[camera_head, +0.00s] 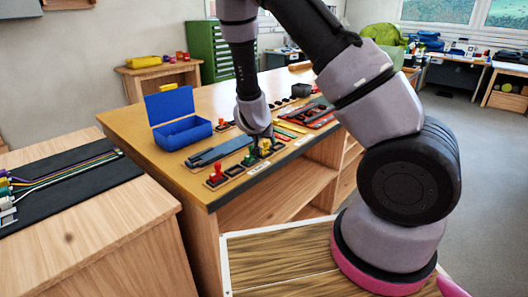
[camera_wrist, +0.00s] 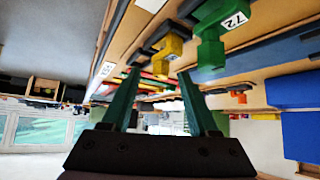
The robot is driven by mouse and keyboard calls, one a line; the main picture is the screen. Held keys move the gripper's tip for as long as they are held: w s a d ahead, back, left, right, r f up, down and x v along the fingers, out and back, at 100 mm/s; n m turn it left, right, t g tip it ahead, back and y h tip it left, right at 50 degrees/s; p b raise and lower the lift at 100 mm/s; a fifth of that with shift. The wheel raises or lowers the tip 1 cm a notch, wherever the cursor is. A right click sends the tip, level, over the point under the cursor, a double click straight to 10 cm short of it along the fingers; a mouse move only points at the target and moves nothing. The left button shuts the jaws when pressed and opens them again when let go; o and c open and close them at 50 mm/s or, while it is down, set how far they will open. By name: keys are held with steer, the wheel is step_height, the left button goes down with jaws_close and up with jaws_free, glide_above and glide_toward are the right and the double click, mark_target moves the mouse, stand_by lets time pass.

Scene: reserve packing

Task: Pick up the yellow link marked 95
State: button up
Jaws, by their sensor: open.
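A yellow link (camera_head: 266,147) stands in the row of parts along the table's near edge. In the wrist view the yellow link (camera_wrist: 168,47) is just beyond my fingertips; no number can be read on it. A green link marked 72 (camera_wrist: 221,30) stands beside it, and the green link also shows in the head view (camera_head: 248,158). My gripper (camera_wrist: 159,74) is open with nothing between its fingers. In the head view my gripper (camera_head: 257,135) is right above and beside the yellow link, and partly hides that area.
An open blue box (camera_head: 182,133) stands on the table (camera_head: 135,122) to the left. A dark blue-grey long part (camera_head: 219,152) lies behind the row. A red link (camera_head: 217,172) stands at the row's near end. Flat coloured parts (camera_head: 290,128) lie to the right.

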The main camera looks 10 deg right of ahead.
steer(key=shift+w+d+f, duration=0.15)
steer(key=shift+w+f, duration=0.25)
steer(key=shift+f, duration=0.05)
jaws_close()
stand_by(1.1)
